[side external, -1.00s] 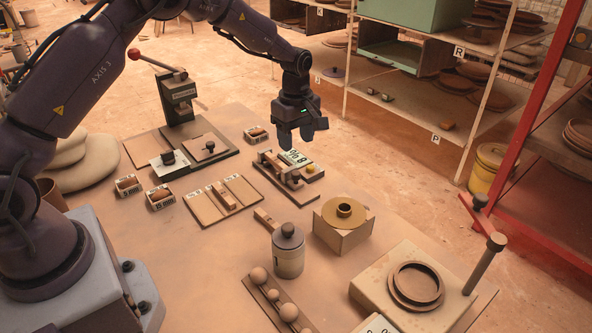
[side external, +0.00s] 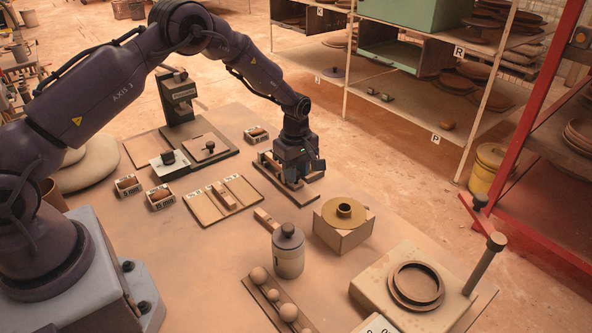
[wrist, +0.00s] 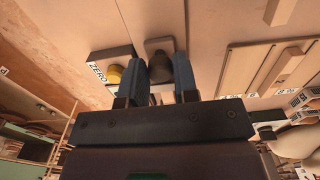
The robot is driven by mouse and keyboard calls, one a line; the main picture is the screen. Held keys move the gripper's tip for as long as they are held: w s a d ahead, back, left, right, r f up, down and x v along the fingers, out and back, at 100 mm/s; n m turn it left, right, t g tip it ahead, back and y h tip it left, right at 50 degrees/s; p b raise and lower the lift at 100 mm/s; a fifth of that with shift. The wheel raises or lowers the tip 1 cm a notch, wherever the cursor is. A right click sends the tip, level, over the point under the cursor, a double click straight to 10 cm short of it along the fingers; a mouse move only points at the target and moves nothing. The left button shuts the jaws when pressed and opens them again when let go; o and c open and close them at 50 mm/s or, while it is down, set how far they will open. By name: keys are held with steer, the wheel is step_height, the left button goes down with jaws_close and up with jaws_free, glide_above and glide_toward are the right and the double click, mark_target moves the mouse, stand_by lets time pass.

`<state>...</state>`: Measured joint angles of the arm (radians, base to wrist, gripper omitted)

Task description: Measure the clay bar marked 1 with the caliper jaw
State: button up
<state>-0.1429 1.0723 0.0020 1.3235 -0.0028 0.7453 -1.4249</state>
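The caliper stand (side external: 306,201) sits on the table below my gripper and is largely hidden by it. In the wrist view its yellow button (wrist: 115,74) beside the ZERO label (wrist: 97,71) is left of the fingers. My gripper (wrist: 160,72) is lowered over the stand, pointing down. Its two fingers are apart, one on each side of a dark knob (wrist: 159,65); I cannot tell whether they press on it. A brown clay bar (side external: 223,196) lies in the middle of a three-lane wooden board (side external: 201,210). No number on it is readable, and any bar in the caliper is hidden.
Labelled boxes (side external: 161,197) stand left of the board, and another box (side external: 256,134) stands behind it. A small wooden piece (side external: 265,218), a grey jar (side external: 288,252) and a block with a brass ring (side external: 342,228) stand in front of the caliper.

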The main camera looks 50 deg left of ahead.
jaws_close()
steer(key=shift+d, duration=1.3)
steer(key=o, duration=0.5)
jaws_free()
step_height(320, 180, up, 13)
